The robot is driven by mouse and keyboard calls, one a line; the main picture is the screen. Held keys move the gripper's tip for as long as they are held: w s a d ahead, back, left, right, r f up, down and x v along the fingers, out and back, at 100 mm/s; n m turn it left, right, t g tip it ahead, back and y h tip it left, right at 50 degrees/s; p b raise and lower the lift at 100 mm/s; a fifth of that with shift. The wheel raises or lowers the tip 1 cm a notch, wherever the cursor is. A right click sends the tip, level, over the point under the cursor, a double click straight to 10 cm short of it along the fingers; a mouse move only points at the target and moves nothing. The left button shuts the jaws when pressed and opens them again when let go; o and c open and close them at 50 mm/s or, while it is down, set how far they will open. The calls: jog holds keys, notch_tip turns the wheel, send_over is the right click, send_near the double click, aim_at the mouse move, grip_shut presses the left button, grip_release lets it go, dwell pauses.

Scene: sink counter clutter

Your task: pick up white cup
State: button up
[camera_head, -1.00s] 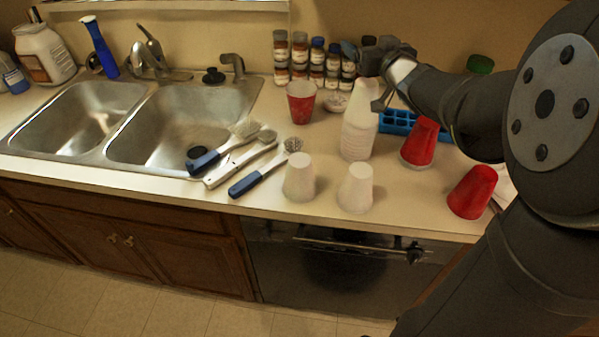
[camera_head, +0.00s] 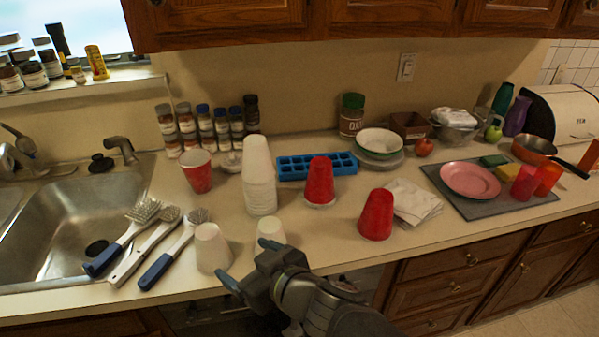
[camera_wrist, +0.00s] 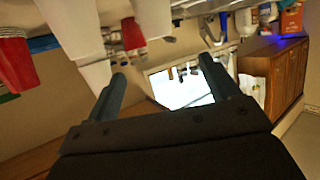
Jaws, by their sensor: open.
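Two single white cups stand upside down near the counter's front edge in the head view. One white cup (camera_head: 212,249) is at the left; the other (camera_head: 270,229) is partly hidden behind my gripper. A tall stack of white cups (camera_head: 259,178) stands behind them. My gripper (camera_head: 250,263) is open, with its fingers near the two single cups at the front edge; contact cannot be told. In the wrist view, my open gripper (camera_wrist: 163,72) has nothing between its fingers. White cups (camera_wrist: 76,28) show cut off at the top there, in a tilted picture.
Red cups (camera_head: 376,215) stand right of the stack, one on white cups. Brushes (camera_head: 135,238) lie left, by the sink (camera_head: 85,230). A blue ice tray (camera_head: 316,165) and spice jars (camera_head: 205,128) are behind. A grey mat (camera_head: 470,204) with a pink plate lies right.

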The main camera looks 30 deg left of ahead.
aim_at(214, 238)
jog(key=shift+x, duration=6.1)
jog(key=shift+w+x, duration=0.1)
jog(key=shift+x, duration=1.15)
jog(key=shift+w+x, duration=0.15)
jog(key=shift+x, duration=1.15)
jog(key=shift+d+f, duration=0.1)
jog(key=c, duration=1)
jog(key=shift+c, duration=0.2)
